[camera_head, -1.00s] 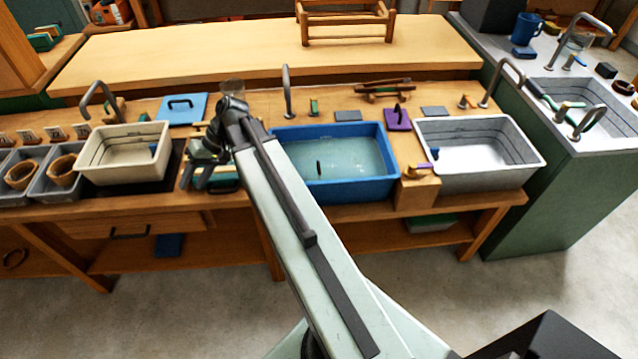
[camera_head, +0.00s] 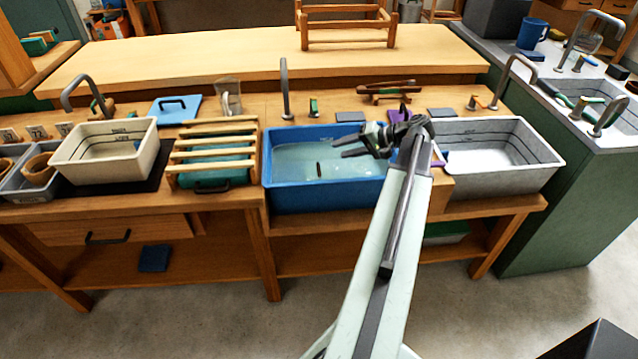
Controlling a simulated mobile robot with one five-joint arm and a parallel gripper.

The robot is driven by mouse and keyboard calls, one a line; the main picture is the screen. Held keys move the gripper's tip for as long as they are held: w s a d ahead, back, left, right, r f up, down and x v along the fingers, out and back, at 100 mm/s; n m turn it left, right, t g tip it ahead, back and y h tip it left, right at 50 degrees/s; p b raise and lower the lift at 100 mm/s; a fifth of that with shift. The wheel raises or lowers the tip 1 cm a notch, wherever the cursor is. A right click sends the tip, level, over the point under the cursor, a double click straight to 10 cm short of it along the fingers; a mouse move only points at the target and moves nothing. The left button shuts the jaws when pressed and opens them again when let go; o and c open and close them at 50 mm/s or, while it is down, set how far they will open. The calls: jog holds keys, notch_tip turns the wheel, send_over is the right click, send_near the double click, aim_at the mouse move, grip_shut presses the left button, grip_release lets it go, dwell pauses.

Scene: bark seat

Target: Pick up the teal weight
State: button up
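My gripper (camera_head: 342,147) is over the right part of the blue basin (camera_head: 325,199), pointing left. Its two dark fingers are apart with nothing visible between them. A teal slab (camera_head: 212,174) with a black front handle lies under the wooden slats of a rack, left of the basin. A small dark upright piece (camera_head: 318,170) shows in the basin's water, left of and below my gripper in the picture. I cannot tell for sure which of these is the teal weight, or what is under the water.
A cream basin (camera_head: 68,172) stands to the left and a grey basin (camera_head: 540,183) to the right. A tap (camera_head: 285,90) rises behind the blue basin. A blue lid (camera_head: 160,114) and a small green block (camera_head: 314,107) lie on the bench. My arm hides part of the bench.

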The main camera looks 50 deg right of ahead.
aim_at(325, 169)
jog(key=w+a+f+b, duration=0.1)
jog(key=w+f+b, duration=0.1)
jog(key=f+b, duration=0.1)
jog(key=w+f+b, duration=0.2)
jog(key=f+b, duration=0.1)
jog(key=f, duration=0.1)
jog(key=w+a+f+b, duration=0.1)
jog(key=w+f+b, duration=0.1)
jog(key=f+b, duration=0.1)
jog(key=shift+a+f+b, duration=0.3)
jog(key=shift+f+b, duration=0.1)
jog(key=shift+f, duration=0.1)
jog(key=shift+r, duration=0.15)
grip_shut()
dwell(0.8)
